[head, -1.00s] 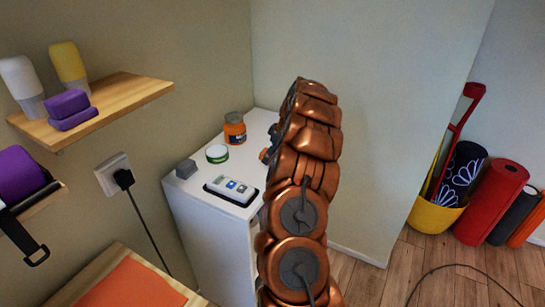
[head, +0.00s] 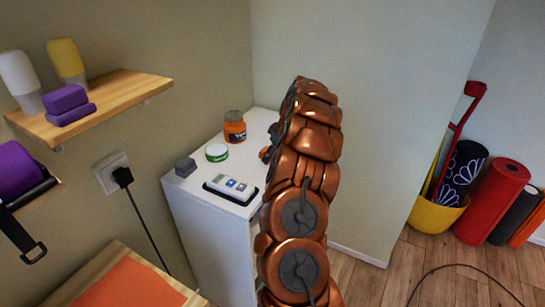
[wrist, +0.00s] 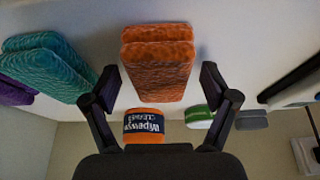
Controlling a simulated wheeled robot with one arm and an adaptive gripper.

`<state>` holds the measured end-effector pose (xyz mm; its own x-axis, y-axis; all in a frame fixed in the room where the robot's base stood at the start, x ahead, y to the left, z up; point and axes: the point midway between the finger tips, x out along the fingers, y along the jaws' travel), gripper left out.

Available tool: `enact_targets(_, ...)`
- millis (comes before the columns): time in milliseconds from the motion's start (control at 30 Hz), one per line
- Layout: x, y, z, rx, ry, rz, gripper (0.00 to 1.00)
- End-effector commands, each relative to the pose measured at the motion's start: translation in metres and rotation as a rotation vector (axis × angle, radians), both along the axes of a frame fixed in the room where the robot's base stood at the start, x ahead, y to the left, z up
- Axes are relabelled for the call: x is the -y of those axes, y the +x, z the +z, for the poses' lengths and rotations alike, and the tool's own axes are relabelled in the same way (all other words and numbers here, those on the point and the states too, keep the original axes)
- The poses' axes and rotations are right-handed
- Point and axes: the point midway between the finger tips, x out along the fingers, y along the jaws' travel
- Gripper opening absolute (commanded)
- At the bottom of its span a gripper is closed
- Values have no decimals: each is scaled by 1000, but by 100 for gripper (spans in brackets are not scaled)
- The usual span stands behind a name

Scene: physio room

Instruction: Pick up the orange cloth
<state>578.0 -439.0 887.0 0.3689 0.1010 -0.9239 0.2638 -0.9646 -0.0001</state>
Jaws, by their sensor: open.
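The orange cloth (wrist: 158,62) is a folded, textured stack in the wrist view, lying on a white surface. My gripper (wrist: 160,88) is open, with one finger to each side of the cloth's near end in the picture. Nothing is held; I cannot tell how far the fingertips are from the cloth in depth. In the head view my copper arm hides this cloth and most of the gripper, over the white cabinet (head: 213,228).
On the cabinet are an orange jar (head: 235,132), a green-and-white tin (head: 217,153), a grey block (head: 185,167) and a remote in a dark tray (head: 231,187). A teal cloth (wrist: 48,65) lies beside the orange one. A wooden shelf (head: 125,95) is on the left wall.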

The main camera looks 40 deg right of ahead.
Motion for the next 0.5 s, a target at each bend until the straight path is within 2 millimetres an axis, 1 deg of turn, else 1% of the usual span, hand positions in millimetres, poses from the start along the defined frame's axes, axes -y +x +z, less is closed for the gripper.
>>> enact_targets(500,0,0,-1,0,0,0,84)
